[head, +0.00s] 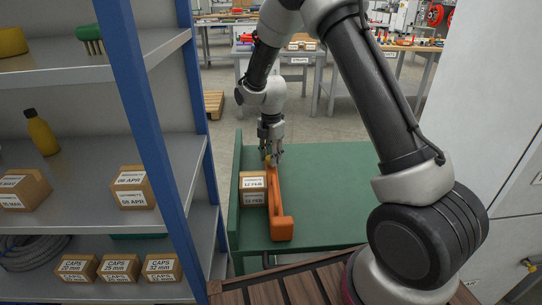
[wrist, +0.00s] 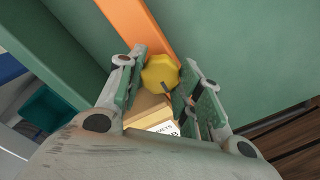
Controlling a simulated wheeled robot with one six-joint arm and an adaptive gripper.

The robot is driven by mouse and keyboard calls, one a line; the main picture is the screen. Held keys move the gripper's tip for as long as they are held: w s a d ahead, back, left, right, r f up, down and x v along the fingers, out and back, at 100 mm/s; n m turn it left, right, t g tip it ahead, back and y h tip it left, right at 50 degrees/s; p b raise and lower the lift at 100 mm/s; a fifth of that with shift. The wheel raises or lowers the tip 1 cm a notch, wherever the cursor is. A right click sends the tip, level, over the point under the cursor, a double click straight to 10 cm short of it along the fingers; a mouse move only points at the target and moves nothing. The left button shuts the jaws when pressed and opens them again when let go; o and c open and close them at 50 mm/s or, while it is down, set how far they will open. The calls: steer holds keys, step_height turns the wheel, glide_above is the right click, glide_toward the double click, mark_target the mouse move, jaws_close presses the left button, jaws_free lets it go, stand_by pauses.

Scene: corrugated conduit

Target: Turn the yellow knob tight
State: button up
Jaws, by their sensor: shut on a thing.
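The yellow knob (wrist: 160,73) has a lobed edge and a dark mark on its face. It sits between the two fingers of my gripper (wrist: 158,80) in the wrist view, with the fingers closed on its sides. In the head view my gripper (head: 271,150) points down at the far end of the orange fixture (head: 281,222), and the knob is mostly hidden behind the fingers. The orange fixture lies on the green bench (head: 335,190) and also shows as an orange bar in the wrist view (wrist: 138,25). How tight the knob is cannot be seen.
A blue-posted shelf (head: 150,120) with boxes and a yellow bottle (head: 42,135) stands at the left. A pale cabinet (head: 487,100) stands at the right. The bench right of the fixture is clear.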

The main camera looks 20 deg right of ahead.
steer(key=m, duration=0.3)
steer(key=shift+m, duration=0.4)
steer(key=m, duration=0.4)
steer(key=shift+m, duration=0.3)
steer(key=m, duration=0.4)
steer(key=shift+m, duration=0.3)
steer(key=m, duration=1.3)
steer(key=shift+m, duration=0.3)
steer(key=m, duration=0.4)
steer(key=shift+m, duration=2.1)
